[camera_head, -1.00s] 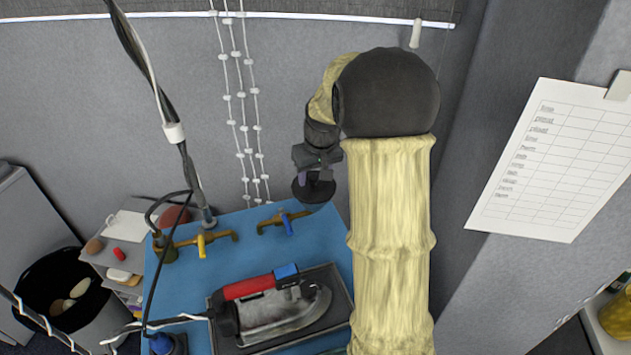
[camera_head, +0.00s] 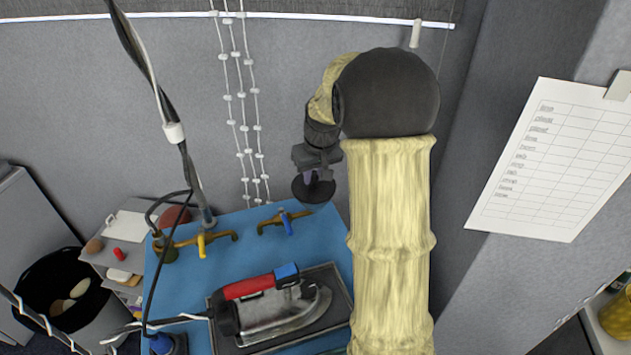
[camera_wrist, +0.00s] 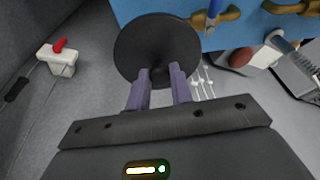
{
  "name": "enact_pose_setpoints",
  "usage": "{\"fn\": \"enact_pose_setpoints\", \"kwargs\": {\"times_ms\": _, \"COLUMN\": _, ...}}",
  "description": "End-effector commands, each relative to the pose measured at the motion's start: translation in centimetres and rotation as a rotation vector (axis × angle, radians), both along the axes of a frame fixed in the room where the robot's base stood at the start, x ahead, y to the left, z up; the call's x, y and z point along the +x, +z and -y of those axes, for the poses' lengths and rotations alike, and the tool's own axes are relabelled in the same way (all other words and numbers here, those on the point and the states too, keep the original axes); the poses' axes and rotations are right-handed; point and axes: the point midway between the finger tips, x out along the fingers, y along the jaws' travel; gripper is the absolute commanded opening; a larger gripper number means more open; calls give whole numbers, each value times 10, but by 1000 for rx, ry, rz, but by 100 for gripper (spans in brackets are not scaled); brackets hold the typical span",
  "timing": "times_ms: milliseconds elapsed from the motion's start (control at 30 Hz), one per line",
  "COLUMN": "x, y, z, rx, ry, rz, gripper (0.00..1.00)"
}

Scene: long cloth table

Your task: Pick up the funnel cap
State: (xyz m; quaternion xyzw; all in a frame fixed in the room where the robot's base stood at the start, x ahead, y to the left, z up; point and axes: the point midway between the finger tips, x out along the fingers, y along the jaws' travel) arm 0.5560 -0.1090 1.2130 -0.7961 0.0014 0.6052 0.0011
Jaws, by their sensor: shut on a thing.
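The funnel cap is a round, dark disc (camera_wrist: 150,45) at the tips of my gripper in the wrist view. My gripper (camera_wrist: 161,75) is shut on it, with one finger on each side of its near part. In the head view the dark cap (camera_head: 313,190) shows below my gripper (camera_head: 316,172). It hangs in front of the grey wall, above and behind the back edge of the blue table. The exact grip between the fingers is partly hidden by the fingers themselves.
The blue table (camera_head: 190,285) holds an iron (camera_head: 270,305) on a dark tray, and brass taps (camera_head: 285,220) at its back edge. A hanging cable (camera_head: 160,105) is left of my arm. A black bin (camera_head: 65,290) stands at left. A paper list (camera_head: 555,160) hangs at right.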

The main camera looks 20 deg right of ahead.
Motion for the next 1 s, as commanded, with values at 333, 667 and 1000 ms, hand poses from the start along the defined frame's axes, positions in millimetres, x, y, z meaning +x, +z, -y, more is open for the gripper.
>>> {"fn": "enact_pose_setpoints", "kwargs": {"times_ms": 333, "x": 1, "y": 29, "z": 0, "rx": -2, "ry": -1, "rz": 6, "gripper": 0}}
{"fn": "enact_pose_setpoints", "kwargs": {"times_ms": 667, "x": 1, "y": 90, "z": 0, "rx": -2, "ry": 0, "rz": 4, "gripper": 0}}
{"fn": "enact_pose_setpoints", "kwargs": {"times_ms": 1000, "x": 0, "y": 100, "z": 0, "rx": 0, "ry": 0, "rz": 0, "gripper": 0}}
